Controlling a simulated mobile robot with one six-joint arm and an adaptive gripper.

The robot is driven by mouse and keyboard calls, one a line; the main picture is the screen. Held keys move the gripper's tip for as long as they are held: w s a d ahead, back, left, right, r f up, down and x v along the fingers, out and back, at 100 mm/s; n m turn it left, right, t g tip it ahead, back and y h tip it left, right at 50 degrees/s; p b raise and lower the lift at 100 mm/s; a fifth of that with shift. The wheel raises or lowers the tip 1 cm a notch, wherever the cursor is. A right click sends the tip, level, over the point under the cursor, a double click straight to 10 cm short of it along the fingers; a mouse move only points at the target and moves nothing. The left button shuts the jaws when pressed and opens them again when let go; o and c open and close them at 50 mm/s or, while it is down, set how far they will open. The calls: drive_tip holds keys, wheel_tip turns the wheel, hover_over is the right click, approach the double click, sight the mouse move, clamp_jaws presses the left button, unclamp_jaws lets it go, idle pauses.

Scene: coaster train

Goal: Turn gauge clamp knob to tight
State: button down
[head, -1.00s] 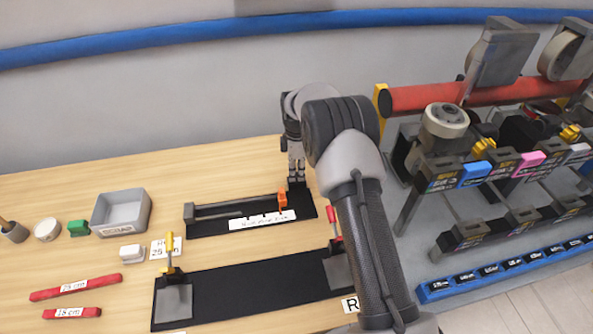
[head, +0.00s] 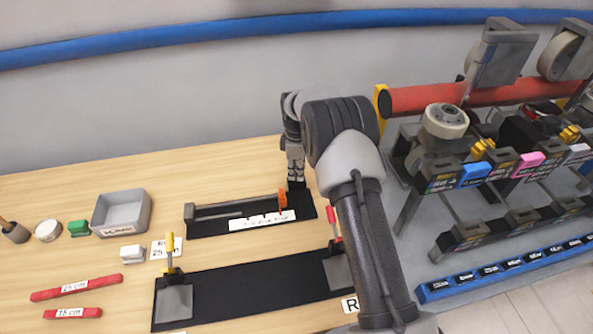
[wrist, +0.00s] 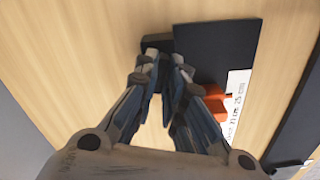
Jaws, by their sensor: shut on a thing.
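The gauge is a black base (head: 215,228) with a dark rail, an orange stop (head: 282,198) and a white scale strip (head: 262,221), on the wooden table. My gripper (head: 296,182) points down at the gauge's right end. In the wrist view my gripper (wrist: 164,58) is closed at a dark block (wrist: 156,43) beside the base. It is shut on the clamp knob, which the fingers mostly hide, so its setting cannot be read.
A black fixture (head: 240,284) with a yellow-handled clamp (head: 170,255) and a red-handled clamp (head: 335,228) lies in front. Red rods (head: 76,288), a grey bin (head: 122,212) and small blocks are at left. A crowded parts rack (head: 470,180) stands at right.

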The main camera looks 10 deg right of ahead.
drive_tip(key=m, duration=1.3)
drive_tip(key=shift+m+p, duration=0.35)
drive_tip(key=shift+m, duration=0.05)
drive_tip(key=m, duration=1.2)
drive_tip(key=shift+m, duration=0.4)
drive_tip(key=c, duration=1.7)
unclamp_jaws()
